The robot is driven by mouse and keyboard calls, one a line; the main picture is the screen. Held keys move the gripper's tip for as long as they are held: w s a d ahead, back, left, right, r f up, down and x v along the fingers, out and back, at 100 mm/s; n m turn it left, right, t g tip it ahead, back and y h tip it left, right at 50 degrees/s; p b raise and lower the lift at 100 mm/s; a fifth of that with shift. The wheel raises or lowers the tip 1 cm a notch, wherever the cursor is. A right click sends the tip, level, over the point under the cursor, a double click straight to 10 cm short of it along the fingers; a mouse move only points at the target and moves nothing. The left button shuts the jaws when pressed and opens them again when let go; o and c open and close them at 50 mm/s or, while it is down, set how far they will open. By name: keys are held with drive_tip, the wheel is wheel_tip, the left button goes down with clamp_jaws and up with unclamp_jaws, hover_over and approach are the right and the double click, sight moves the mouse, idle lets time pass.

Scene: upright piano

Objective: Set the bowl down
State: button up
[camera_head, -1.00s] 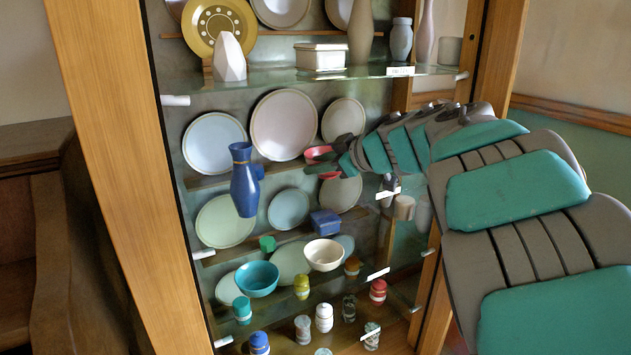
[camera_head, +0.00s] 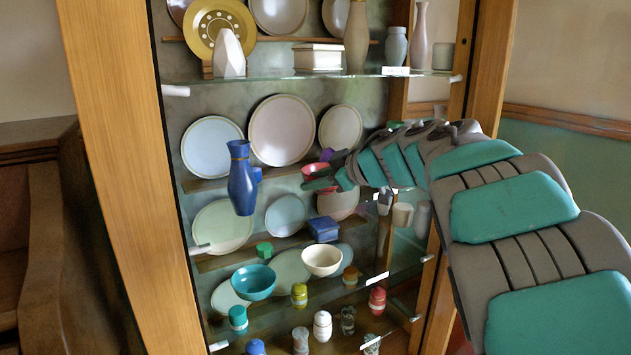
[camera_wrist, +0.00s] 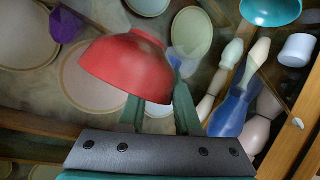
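The red bowl (camera_wrist: 128,65) fills the upper middle of the wrist view, its rounded outside facing the camera. My gripper (camera_wrist: 160,105) has its green fingers at the bowl's rim and appears shut on it; the bowl hides part of the fingers. In the head view, the red bowl (camera_head: 314,171) is small and partly covered at the end of my arm. My gripper (camera_head: 326,182) is there too, in front of the plates and right of the blue vase. The bowl looks held in the air, clear of the shelves.
The blue vase (camera_head: 242,180) stands left of the bowl. Plates (camera_head: 283,130) line the cabinet back. A teal bowl (camera_head: 254,282), a cream bowl (camera_head: 322,258), a blue box (camera_head: 323,229) and several jars stand lower. The upper glass shelf (camera_head: 270,82) is above my gripper.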

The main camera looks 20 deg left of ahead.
drive_tip(key=o, duration=0.3)
drive_tip(key=shift+o, duration=0.2)
drive_tip(key=p+v, duration=0.1)
drive_tip(key=v, duration=1.1)
